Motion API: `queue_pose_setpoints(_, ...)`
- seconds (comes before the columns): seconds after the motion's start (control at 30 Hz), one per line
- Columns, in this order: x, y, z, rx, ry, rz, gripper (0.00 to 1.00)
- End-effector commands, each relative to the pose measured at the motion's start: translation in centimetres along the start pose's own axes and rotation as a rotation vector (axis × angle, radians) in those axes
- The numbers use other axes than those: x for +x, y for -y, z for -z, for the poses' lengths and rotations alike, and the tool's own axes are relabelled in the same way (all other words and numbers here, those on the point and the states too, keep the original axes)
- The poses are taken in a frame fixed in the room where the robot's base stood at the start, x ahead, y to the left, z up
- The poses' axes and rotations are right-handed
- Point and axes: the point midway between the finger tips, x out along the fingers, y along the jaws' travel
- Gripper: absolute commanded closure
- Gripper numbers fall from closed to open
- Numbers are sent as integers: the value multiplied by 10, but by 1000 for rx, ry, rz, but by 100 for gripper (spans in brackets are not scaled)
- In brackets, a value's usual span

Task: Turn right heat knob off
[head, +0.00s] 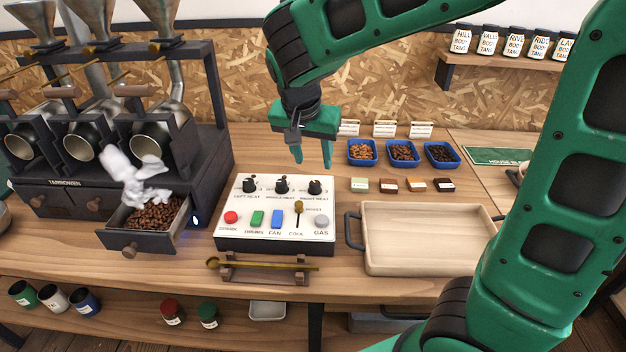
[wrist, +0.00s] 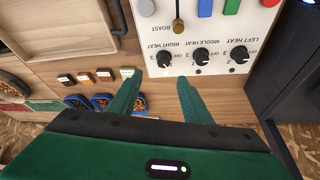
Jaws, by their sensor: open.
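The right heat knob (head: 315,187) is a small black dial at the top right of the white control panel (head: 228,222). In the wrist view the panel appears upside down, with the right heat knob (wrist: 164,59) just beyond my fingertips. My gripper (head: 312,163) is green, points down, and is open and empty. It hangs above and behind the knob, apart from it; its two fingers also show in the wrist view (wrist: 156,82). The middle heat knob (head: 281,185) and left heat knob (head: 250,185) stand in the same row. The knob's exact setting is too small to tell.
A wooden tray (head: 373,267) lies right of the panel. Blue bean dishes (head: 362,153) stand behind it. The dark roaster (head: 200,150) with an open bean drawer (head: 142,240) stands left. A brass scoop (head: 262,265) rests on a stand in front of the panel.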

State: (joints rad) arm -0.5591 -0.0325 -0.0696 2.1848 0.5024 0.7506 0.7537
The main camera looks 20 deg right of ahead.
Motion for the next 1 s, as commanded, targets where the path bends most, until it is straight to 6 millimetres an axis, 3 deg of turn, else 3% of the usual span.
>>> queue_pose_setpoints(0.17,7,9,-2,2,-8,4,55)
queue_pose_setpoints(0.7,92,8,-2,2,-6,3,55)
queue_pose_setpoints(1.0,107,9,-1,3,-7,5,55)
